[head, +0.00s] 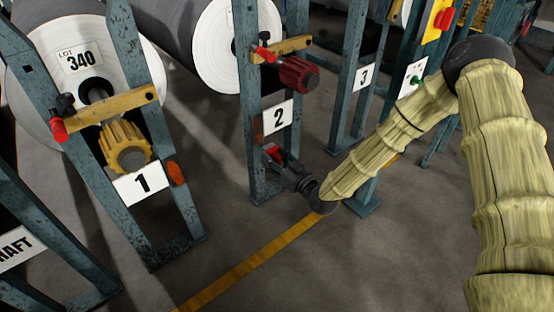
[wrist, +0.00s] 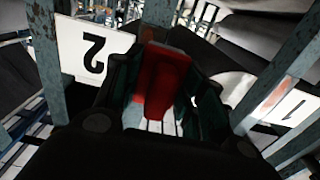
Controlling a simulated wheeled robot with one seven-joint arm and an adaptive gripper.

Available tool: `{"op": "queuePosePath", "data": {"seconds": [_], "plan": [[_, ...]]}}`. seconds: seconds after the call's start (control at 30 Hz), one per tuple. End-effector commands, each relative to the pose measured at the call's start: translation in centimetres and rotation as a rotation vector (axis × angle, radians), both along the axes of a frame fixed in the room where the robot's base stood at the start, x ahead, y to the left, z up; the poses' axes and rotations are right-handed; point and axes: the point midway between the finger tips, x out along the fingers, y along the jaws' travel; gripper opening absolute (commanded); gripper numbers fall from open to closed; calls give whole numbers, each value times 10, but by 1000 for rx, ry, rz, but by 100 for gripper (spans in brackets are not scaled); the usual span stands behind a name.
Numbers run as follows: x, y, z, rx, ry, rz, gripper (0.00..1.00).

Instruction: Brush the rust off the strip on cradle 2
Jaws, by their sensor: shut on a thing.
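Cradle 2 (head: 250,105) is a blue-green worn steel frame with a white "2" plate (head: 278,117), which also shows upside down in the wrist view (wrist: 90,49). A small rust-brown patch (head: 258,131) shows on its left post beside the plate, partly hidden. My gripper (head: 277,160) is below the plate, close to the posts. It is shut on a red block-shaped thing, seen in the wrist view (wrist: 164,80), which looks like the brush. Its bristles are hidden, and I cannot tell whether it touches the frame.
Cradle 1 (head: 187,205) stands left with a yellow knob (head: 125,145) and an orange-brown patch (head: 175,173). A dark red knob (head: 297,73) juts out above plate 2. Cradle 3 (head: 352,100) stands behind to the right. The floor around the yellow line (head: 250,262) is clear.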

Motion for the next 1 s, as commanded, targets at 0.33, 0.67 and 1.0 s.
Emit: {"op": "queuePosePath", "data": {"seconds": [0.33,0.67,1.0], "plan": [[20,16,-1,0,-1,1,21],[42,32,-1,-1,-2,1,21],[46,34,1,0,-1,1,21]]}}
